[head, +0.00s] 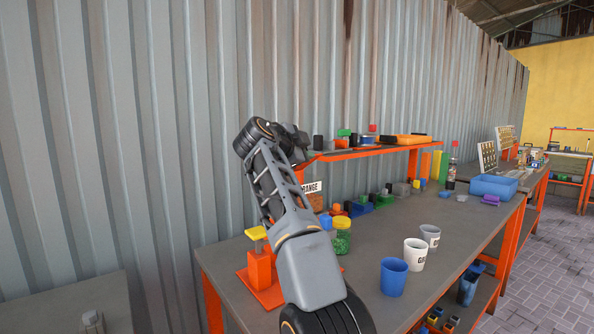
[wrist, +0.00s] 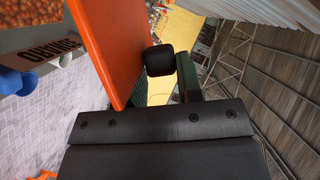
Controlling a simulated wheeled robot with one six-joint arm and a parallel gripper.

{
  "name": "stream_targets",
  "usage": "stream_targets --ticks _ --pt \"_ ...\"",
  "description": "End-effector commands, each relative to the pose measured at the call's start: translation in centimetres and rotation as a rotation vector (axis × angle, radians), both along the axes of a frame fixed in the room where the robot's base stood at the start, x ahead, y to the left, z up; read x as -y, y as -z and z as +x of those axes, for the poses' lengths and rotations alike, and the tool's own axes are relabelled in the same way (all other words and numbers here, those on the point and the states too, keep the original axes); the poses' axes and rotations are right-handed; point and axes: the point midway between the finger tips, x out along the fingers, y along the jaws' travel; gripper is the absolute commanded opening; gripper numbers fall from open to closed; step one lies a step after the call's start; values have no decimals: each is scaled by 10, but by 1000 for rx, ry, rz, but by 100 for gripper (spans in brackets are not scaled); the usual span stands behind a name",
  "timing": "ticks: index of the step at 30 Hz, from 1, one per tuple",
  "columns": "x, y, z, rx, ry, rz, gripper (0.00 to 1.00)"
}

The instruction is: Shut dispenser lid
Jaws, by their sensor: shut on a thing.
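The dispenser (head: 314,203), with an orange body and a white label ending in "RANGE", sits below the left end of the raised shelf. In the wrist view a label reading "ORANGE" (wrist: 50,48) shows beside orange pellets (wrist: 35,12) at the upper left. My gripper (head: 296,143) is above that shelf end, over the dispenser; in the wrist view its dark fingers (wrist: 172,68) are close together beside a broad orange panel (wrist: 115,50). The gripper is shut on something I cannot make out. I cannot tell the lid's position; my arm and gripper hide that area.
The raised shelf (head: 365,152) carries small items. Below it on the workbench (head: 360,235) stand a green-filled jar (head: 341,238), a blue cup (head: 393,278), a white cup (head: 415,254) and a grey cup (head: 430,236). The corrugated wall (head: 160,130) is close behind.

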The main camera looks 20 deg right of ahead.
Motion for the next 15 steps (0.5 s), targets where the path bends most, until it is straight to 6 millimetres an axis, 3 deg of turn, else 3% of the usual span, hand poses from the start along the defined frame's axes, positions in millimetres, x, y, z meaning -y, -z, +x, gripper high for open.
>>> stream_targets --ticks 1,15 --pt "1 16 -4 47 -1 13 0" --pt "6 44 -22 341 -2 107 0"
